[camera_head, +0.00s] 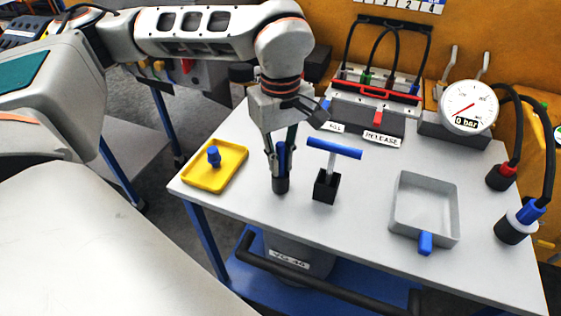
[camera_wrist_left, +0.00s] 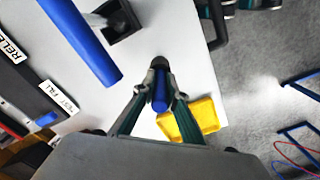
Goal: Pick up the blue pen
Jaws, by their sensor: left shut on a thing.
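The blue pen (camera_head: 282,153) stands upright at a small black holder (camera_head: 281,185) on the white table. My left gripper (camera_head: 280,157) comes down from above with its fingers on both sides of the pen and is shut on it. In the left wrist view the pen (camera_wrist_left: 160,92) is between the fingertips (camera_wrist_left: 160,95), with the black holder (camera_wrist_left: 158,62) just beyond. The pen's lower end is hidden, and I cannot tell whether it is still inside the holder. My right gripper is not in view.
A blue T-handle tool (camera_head: 334,148) stands in a black block (camera_head: 326,186) close to the right of my gripper. A yellow tray (camera_head: 232,176) with a blue knob is to the left. A grey square tray (camera_head: 399,214) and a gauge (camera_head: 468,106) are farther right.

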